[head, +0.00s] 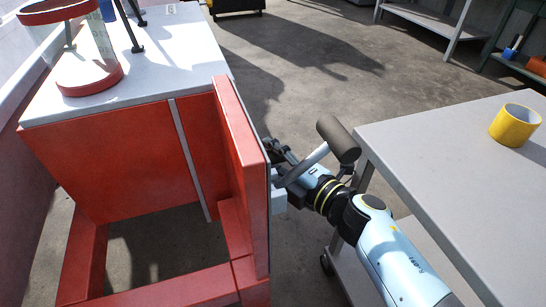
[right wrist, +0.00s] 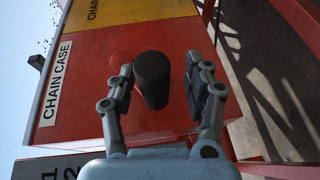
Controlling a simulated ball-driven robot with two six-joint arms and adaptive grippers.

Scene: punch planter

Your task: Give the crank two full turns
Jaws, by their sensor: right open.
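The crank stands out from the right side of the red machine. Its grey crank arm (head: 306,165) slants up and right to a dark cylindrical grip (head: 338,138). My right gripper (head: 278,152) is beside the machine's red side panel, partly hidden behind the crank arm. In the right wrist view, my right gripper (right wrist: 165,76) is open, and the dark grip (right wrist: 152,80) shows between its fingers, closer to the left one. I cannot tell whether a finger touches it. My left gripper is not in view.
The red side panel (right wrist: 95,85) bears a "CHAIN CASE" label (right wrist: 54,82). A grey table (head: 440,150) with a yellow ring (head: 514,125) stands close to the right of my right arm. The machine has a white top (head: 150,75). Open floor lies beyond.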

